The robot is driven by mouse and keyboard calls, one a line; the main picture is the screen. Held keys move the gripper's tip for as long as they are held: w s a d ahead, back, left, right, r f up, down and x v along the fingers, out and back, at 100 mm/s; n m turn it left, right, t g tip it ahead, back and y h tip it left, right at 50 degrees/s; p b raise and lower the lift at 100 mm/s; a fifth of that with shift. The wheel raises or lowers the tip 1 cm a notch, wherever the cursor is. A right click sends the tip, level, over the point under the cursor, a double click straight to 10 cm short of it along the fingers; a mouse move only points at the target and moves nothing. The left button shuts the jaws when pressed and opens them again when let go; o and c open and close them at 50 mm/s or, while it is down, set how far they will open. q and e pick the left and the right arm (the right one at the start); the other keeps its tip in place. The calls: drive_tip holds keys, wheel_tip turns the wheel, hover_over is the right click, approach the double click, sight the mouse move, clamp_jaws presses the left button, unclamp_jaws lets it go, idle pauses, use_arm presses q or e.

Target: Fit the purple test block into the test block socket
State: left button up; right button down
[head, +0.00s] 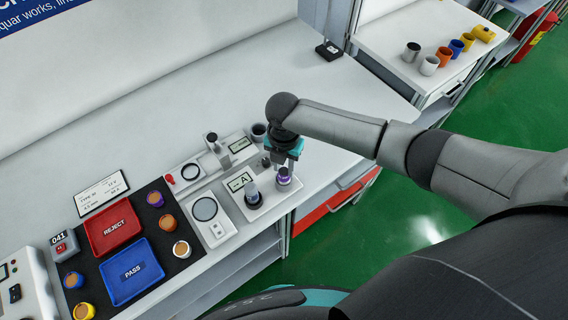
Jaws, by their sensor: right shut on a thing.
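The purple test block (284,177) is a small cylinder with a purple band, at the right end of a light grey fixture plate (262,212) marked "A". My right gripper (284,165) comes down over it from above and is shut on it. The block and fingers cover the spot on the plate below, so I cannot tell the test block socket apart or whether the block sits in it. A dark cylinder with a pale, purplish base (252,196) stands on the same plate, left of the block. My left gripper is not in view.
A gauge stand (217,150) and a dark cup (258,132) stand behind the plate. A scale-like device (208,213) is to its left, then red (112,226) and blue (132,270) trays with several small pots. The bench behind is clear; its front edge is close.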

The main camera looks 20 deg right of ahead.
sight(283, 171)
drive_tip(key=shift+f+b, duration=0.35)
drive_tip(key=shift+f, duration=0.25)
drive_tip(key=c, duration=0.5)
unclamp_jaws()
wheel_tip(283, 171, up, 15)
drive_tip(key=shift+r+p, duration=0.15)
drive_tip(key=shift+p, duration=0.3)
drive_tip(key=shift+s+a, duration=0.1)
